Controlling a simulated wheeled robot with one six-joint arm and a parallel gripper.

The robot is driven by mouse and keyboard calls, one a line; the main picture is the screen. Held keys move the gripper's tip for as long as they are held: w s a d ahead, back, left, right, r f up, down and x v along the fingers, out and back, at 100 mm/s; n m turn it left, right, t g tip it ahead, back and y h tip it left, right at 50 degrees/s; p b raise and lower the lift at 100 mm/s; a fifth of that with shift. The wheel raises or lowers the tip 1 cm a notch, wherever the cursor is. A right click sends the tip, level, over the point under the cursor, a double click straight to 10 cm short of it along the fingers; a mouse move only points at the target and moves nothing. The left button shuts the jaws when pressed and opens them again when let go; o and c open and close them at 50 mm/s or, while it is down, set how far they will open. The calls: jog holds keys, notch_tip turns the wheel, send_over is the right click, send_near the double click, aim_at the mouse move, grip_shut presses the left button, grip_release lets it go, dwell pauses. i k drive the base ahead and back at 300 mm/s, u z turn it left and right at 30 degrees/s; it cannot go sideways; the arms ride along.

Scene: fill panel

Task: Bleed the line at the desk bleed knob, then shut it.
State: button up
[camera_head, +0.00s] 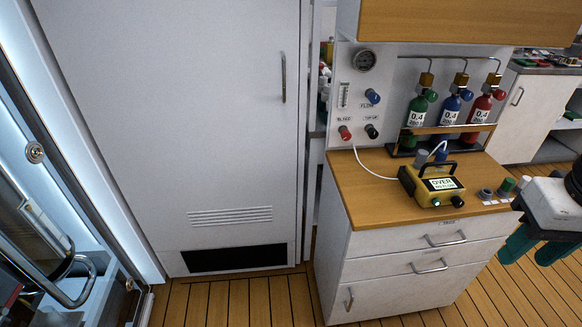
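The fill panel (352,112) stands upright at the back of the wooden desk. A red knob (345,132) sits low on its left, under a small label that seems to read BLEED. A black knob (371,131) is beside it, under a label like TOP-UP. A blue knob (373,97) is above, near the word FLOW. How far the knobs are turned is too small to tell. My gripper (535,249), with green fingers, is at the right edge, beyond the desk's right end and far from the knobs.
A yellow meter (432,186) showing OVER stands on the desk (375,193), with a white hose to the panel. Green, blue and red cylinders (450,108) stand in a rack behind it. A round gauge (364,60) tops the panel. A tall white cabinet (190,120) is left.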

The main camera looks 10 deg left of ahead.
aim_at(346, 136)
jog(key=u, duration=0.05)
jog(key=k, duration=0.4)
jog(key=u, duration=1.1)
jog(key=i, duration=1.25)
jog(key=z, duration=0.25)
